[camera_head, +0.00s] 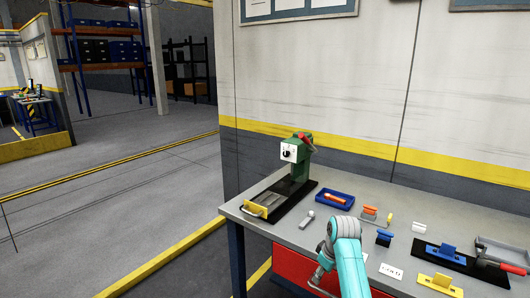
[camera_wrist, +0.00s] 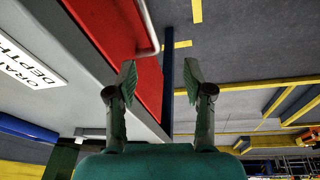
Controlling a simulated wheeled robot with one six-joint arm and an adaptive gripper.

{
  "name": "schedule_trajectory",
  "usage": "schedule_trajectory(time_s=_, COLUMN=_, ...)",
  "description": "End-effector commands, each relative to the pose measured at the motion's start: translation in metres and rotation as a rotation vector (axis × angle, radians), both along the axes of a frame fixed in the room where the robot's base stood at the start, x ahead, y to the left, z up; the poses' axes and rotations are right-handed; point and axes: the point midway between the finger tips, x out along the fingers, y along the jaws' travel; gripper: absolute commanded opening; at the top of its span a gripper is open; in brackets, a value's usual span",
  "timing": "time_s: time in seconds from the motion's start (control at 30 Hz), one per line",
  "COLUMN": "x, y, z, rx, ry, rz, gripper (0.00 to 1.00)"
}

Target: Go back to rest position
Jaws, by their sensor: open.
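My gripper (camera_wrist: 161,82) is open in the wrist view, its two dark fingers apart. I see nothing held between them; a blue bench leg (camera_wrist: 167,85) shows in the gap behind. My teal arm reaches over the front edge of the grey workbench (camera_head: 262,232) in the head view, where the gripper itself is mostly hidden. The red drawer front (camera_head: 293,268) is below the bench top. It also shows in the wrist view (camera_wrist: 110,30), with a pale bar handle (camera_wrist: 149,25) near my fingers. I cannot tell any contact between the fingers and the handle.
A green machine (camera_head: 300,155) on a black base stands at the bench's left end. A blue tray (camera_head: 334,197), small coloured parts and a blue plate (camera_head: 440,252) lie on the bench. A wall rises behind. Open floor (camera_head: 110,215) is at left.

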Motion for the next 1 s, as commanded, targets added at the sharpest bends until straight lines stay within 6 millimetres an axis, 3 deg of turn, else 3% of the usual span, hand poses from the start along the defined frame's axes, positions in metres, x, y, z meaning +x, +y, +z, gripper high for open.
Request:
schedule_trajectory(time_s=0.03, x=-0.01, y=0.001, z=-0.025, rx=0.002, ry=-0.01, rz=-0.016, gripper=0.52)
schedule_trajectory(time_s=0.2, x=-0.04, y=0.002, z=-0.086, rx=0.013, ry=-0.082, rz=-0.079, gripper=0.52)
schedule_trajectory(time_s=0.5, x=-0.109, y=0.004, z=-0.172, rx=0.036, ry=-0.204, rz=-0.182, gripper=0.52)
schedule_trajectory(time_s=0.7, x=-0.167, y=0.004, z=-0.212, rx=0.058, ry=-0.288, rz=-0.246, gripper=0.52)
schedule_trajectory(time_s=1.0, x=-0.261, y=0.004, z=-0.242, rx=0.097, ry=-0.415, rz=-0.336, gripper=0.52)
